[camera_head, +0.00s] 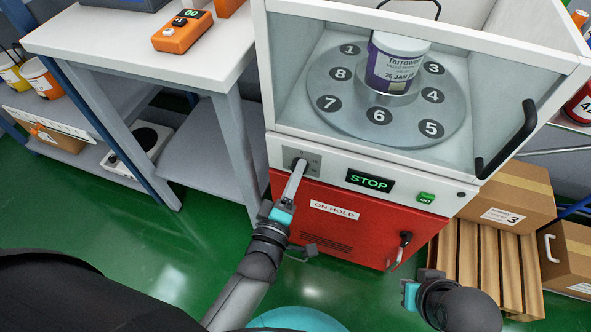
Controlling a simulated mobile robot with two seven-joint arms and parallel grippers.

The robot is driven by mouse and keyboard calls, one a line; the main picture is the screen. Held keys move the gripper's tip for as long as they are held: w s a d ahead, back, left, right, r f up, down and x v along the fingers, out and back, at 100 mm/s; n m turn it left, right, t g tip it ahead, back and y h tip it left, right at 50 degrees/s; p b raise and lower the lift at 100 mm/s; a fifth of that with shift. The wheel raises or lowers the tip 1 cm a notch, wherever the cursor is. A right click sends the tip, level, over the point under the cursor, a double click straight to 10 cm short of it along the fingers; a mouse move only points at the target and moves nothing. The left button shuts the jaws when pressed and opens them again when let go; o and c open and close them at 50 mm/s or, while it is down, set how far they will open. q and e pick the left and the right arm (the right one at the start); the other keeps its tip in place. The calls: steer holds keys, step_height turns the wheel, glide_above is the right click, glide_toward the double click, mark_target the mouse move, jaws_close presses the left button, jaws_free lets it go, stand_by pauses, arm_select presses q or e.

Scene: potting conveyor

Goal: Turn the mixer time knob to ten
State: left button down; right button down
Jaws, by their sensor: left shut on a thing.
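The mixer is a white cabinet (520,70) with a red lower body. Its dark time knob (297,165) sits on a grey plate (314,155) at the left of the front panel. My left gripper (299,168) reaches up to the knob and is shut on it. The gripper hides most of the knob, and I cannot read its setting. The display (369,180) reads STOP, with a green GO button (426,198) to its right. My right gripper (409,292) is low in front of the red body, apart from the mixer; its fingers do not show clearly.
A labelled tub (394,66) stands on the numbered turntable (345,122) inside the mixer. Cardboard boxes (512,190) and a wooden pallet (490,268) are at right. Green floor (150,235) is clear at left.

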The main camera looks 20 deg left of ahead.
arm_select(q)
steer(key=shift+m+p, duration=2.25)
steer(key=shift+m, duration=2.05)
arm_select(e)
steer(key=s+f+g, duration=0.1)
steer(key=s+f, duration=0.2)
steer(key=f, duration=0.6)
steer(key=shift+d+f+g, duration=0.25)
steer(key=shift+f+g, duration=0.05)
steer(key=shift+g, duration=0.1)
steer(key=shift+s, duration=0.1)
arm_select(q)
steer(key=shift+c, duration=2)
jaws_free()
steer(key=shift+s, duration=0.15)
